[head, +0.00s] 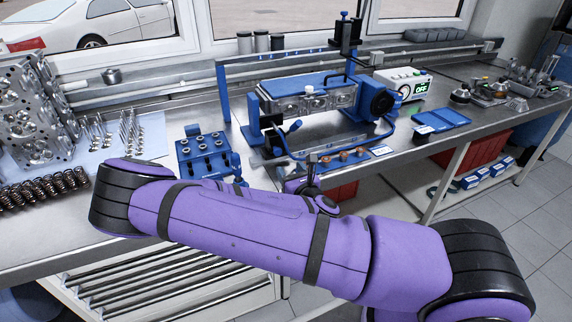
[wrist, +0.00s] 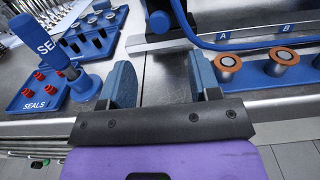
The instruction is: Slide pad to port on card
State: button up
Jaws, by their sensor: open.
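My gripper (wrist: 160,78) is open and empty in the wrist view, its two blue-grey fingers apart over the bench's front edge. To its right is a blue strip (wrist: 256,73) holding copper-rimmed round pieces, one near the label A (wrist: 228,64) and one near B (wrist: 284,60). A third is cut off at the right edge. I cannot tell which thing is the pad. In the head view, the copper pieces (head: 343,156) stand in a row, with a small blue-and-white card (head: 381,151) at their right end. My arm mostly hides the gripper there.
A blue frame rig (head: 310,95) stands behind the row. A SEALS tray (wrist: 35,88) with red pieces, a blue upright tool (wrist: 82,80) and a blue block with several cylinders (wrist: 95,35) are left of my gripper. Bare metal bench lies between.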

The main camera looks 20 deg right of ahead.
jog(key=shift+s, duration=0.3)
